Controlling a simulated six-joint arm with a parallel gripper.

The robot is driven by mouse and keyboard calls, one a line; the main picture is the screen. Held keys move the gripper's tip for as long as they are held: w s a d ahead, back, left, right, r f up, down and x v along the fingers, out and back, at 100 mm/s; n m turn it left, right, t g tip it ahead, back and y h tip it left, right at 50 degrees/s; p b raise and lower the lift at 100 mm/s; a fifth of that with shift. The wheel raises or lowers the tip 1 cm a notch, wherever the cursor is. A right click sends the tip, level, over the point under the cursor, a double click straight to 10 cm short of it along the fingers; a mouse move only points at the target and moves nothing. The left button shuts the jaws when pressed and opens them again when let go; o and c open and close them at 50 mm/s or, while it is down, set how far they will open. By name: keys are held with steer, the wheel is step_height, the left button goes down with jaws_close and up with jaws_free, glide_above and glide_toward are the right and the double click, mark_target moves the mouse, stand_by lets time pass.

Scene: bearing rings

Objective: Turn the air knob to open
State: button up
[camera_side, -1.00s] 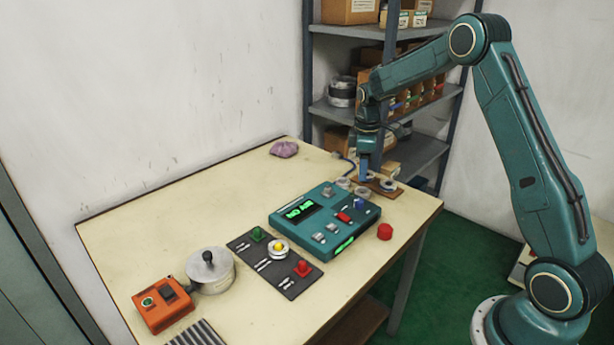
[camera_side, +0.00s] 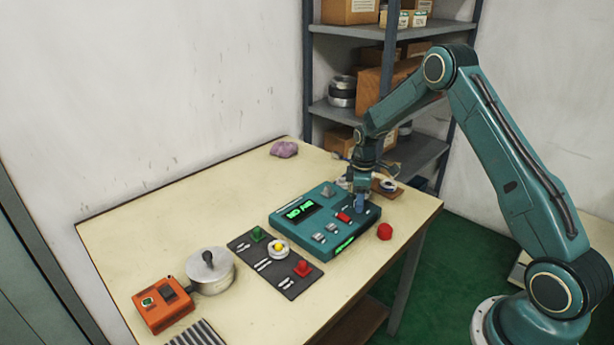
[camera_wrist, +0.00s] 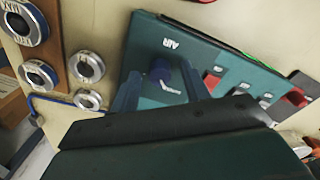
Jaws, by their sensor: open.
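The air knob (camera_wrist: 160,70) is a small blue knob on the teal control box (camera_side: 290,222), beside the printed word AIR in the wrist view. A bent white mark shows on the panel next to it. My gripper (camera_side: 360,206) points down over the box's far right part, and its blue fingers hide the knob in the side view. In the wrist view the two fingers stand apart on either side of the knob, with gaps visible. I cannot tell the fingertips' exact height against the knob.
A red switch (camera_side: 343,217) and grey switches (camera_side: 325,232) share the box. A red button (camera_side: 385,231) is to its right. A wooden gauge board (camera_wrist: 47,45) and loose metal rings (camera_wrist: 87,67) lie close by.

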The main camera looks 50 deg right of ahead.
steer(key=c, duration=1)
steer(key=shift+m, duration=0.5)
steer(key=m, duration=0.3)
steer(key=shift+w+m, duration=0.1)
steer(key=shift+m, duration=0.2)
steer(key=m, duration=0.4)
steer(key=shift+m, duration=0.3)
steer(key=m, duration=0.8)
steer(key=shift+m+g, duration=0.3)
steer(key=shift+m, duration=0.1)
